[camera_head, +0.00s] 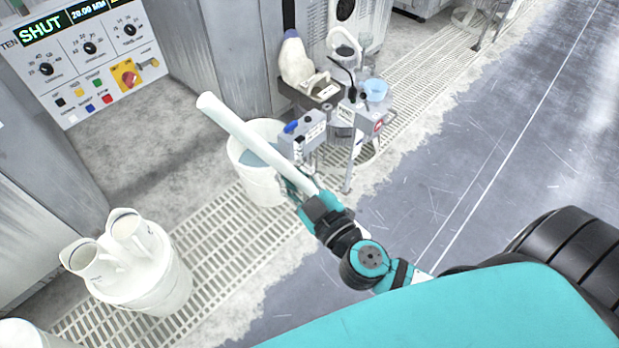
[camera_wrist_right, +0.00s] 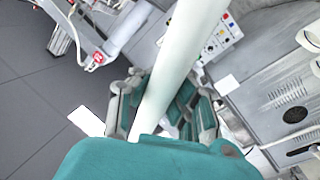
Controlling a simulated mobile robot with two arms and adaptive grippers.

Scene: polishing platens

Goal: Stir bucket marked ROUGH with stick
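A long white stick (camera_head: 245,130) runs at a slant across the head view, its far end beyond the bucket rim at upper left. My right gripper (camera_head: 300,187) is shut on the stick near its lower end, beside the right side of a white bucket (camera_head: 262,185). The bucket is open and holds bluish liquid; the stick passes in front of its mouth and does not appear to dip in. No ROUGH mark is legible. In the right wrist view the stick (camera_wrist_right: 180,60) rises between the fingers of the right gripper (camera_wrist_right: 162,105). My left gripper is out of view.
A grey stand (camera_head: 310,133) with small items is close right of the bucket. A lidded white container (camera_head: 150,285) with two jugs (camera_head: 128,232) stands lower left. A control panel (camera_head: 90,60) is at upper left.

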